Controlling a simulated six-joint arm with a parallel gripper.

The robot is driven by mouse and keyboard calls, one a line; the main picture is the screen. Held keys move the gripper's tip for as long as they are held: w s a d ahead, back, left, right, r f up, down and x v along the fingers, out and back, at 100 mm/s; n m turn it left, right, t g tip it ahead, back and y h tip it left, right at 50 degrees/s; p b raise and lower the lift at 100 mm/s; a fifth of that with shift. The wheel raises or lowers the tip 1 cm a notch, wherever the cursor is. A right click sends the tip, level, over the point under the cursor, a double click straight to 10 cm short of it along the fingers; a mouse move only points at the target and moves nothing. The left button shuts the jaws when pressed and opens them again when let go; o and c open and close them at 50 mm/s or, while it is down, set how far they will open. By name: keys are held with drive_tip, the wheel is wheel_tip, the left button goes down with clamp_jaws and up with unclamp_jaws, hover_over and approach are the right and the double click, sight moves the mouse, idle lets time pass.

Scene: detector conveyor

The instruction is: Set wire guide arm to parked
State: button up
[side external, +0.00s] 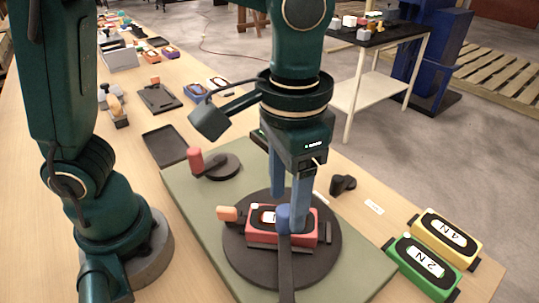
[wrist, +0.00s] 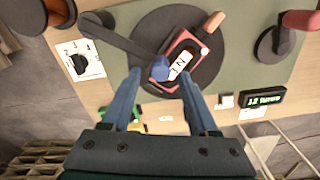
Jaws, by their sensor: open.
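The wire guide arm (side external: 286,265) is a dark grey bar with an upright blue knob (side external: 284,218) at its end. In the wrist view the bar (wrist: 125,45) runs from a black pivot at upper left to the blue knob (wrist: 160,68). The knob end reaches over the dark turntable, beside or over a red box with a white label (side external: 262,237). My gripper (side external: 290,203) points down, with its blue fingers open. In the wrist view the knob appears between the fingertips (wrist: 160,78); I cannot tell whether either finger touches it. No parked mark is discernible.
The round turntable (side external: 237,248) has an orange handle (side external: 228,213). A red-handled lever (side external: 212,163) stands on the green board. A black knob (side external: 342,184) and yellow (side external: 447,236) and green (side external: 424,265) boxes sit at right. A numbered dial (wrist: 80,62) lies left in the wrist view.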

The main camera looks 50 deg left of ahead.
drive_tip(key=shift+f, duration=1.4)
clamp_jaws()
idle(0.4)
